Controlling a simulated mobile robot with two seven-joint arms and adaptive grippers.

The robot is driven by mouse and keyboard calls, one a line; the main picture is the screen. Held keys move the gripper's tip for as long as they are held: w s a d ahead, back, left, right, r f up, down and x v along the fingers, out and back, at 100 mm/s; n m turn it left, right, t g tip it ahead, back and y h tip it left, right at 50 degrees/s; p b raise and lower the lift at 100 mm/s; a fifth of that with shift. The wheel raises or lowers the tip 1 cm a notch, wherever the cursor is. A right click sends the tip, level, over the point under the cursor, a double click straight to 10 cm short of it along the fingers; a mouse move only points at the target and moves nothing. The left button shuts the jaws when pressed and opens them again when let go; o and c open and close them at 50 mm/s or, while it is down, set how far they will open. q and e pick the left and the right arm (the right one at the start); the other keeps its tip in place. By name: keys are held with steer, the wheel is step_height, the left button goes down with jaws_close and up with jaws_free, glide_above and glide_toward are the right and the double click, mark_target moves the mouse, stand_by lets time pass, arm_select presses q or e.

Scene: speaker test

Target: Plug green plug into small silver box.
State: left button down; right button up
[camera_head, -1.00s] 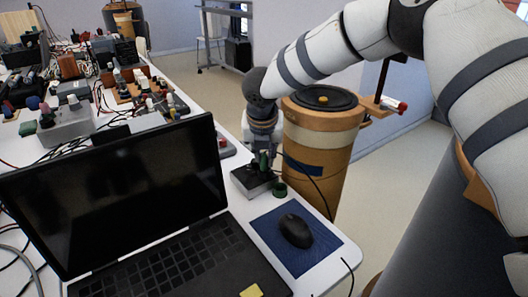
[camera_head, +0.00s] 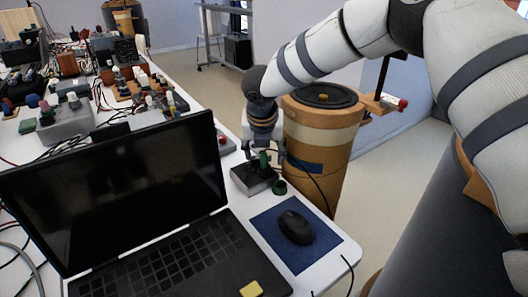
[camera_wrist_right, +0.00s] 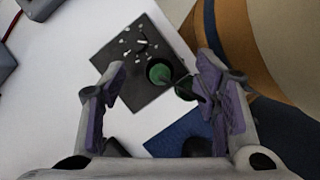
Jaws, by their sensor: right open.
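The small silver box (camera_head: 254,180) lies near the right table edge, behind the mouse; in the right wrist view its dark top (camera_wrist_right: 128,85) carries small pegs or switches. The green plug (camera_head: 265,160) stands upright at the box's right part, and it shows as a round green end in the wrist view (camera_wrist_right: 160,71). I cannot tell how deep it sits. My right gripper (camera_head: 264,155) is just above the box, its jaws (camera_wrist_right: 160,95) open and empty around the plug, apart from it. My left gripper is out of view.
A second green, ring-like piece (camera_head: 279,188) is beside the box at the table edge, with a dark cable near it. A black mouse (camera_head: 295,227) on a blue pad (camera_head: 277,252) and an open laptop (camera_head: 125,190) are in front. An orange-brown drum (camera_head: 318,150) stands close beyond the edge.

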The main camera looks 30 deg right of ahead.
steer(key=shift+r+p, duration=0.5)
steer(key=shift+r, duration=2.1)
steer(key=shift+s+f, duration=0.1)
steer(key=shift+f, duration=0.05)
